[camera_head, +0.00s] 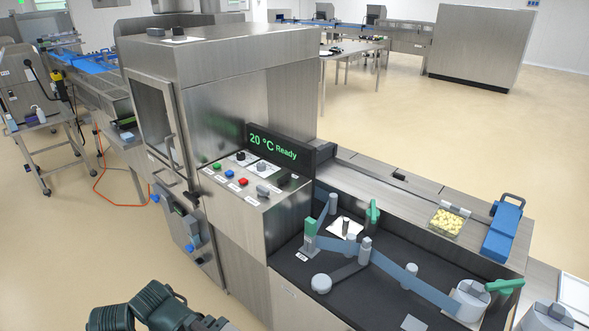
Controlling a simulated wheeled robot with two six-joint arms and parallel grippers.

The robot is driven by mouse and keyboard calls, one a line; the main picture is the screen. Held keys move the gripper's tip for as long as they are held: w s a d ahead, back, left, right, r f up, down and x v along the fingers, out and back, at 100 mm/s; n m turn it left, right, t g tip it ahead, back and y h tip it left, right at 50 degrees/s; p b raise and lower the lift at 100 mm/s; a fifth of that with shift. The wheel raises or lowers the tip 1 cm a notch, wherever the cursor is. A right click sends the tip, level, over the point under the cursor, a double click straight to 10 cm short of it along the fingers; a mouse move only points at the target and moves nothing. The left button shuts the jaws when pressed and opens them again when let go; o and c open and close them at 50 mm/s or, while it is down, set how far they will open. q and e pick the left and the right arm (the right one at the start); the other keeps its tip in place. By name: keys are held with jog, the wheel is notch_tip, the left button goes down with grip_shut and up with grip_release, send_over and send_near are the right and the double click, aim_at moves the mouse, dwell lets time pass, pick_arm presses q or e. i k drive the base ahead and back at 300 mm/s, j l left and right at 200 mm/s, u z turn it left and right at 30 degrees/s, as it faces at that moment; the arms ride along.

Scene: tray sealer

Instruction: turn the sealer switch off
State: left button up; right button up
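The tray sealer (222,110) is a tall steel machine left of the middle. Its sloped control panel (262,205) carries green, blue and red buttons in a row. A grey rotary switch (262,190) sits right of the red button (243,182), with a small white label below it. Its exact pointer direction is too small to read. The display (272,146) reads "20 °C Ready" in green. Dark green arm links of mine show at the bottom left, away from the panel. Neither gripper's fingertips are in view.
Right of the panel is a dark conveyor deck (385,287) with blue guide strips and green-handled clamps. A tray of yellow pieces (446,222) and a blue-handled block (502,227) stand on the ledge behind. Floor is open at left front.

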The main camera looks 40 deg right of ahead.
aim_at(285, 179)
jog(key=i+z, duration=0.2)
jog(key=z, duration=0.15)
jog(key=i+z, duration=0.2)
jog(key=z, duration=0.15)
jog(key=i+j+z, duration=0.1)
jog(key=z, duration=0.3)
jog(key=i+z, duration=0.2)
jog(key=z, duration=0.25)
jog(key=i+j+z, duration=0.15)
jog(key=z, duration=0.25)
jog(key=i+j+z, duration=0.2)
jog(key=z, duration=0.25)
jog(key=i, duration=0.1)
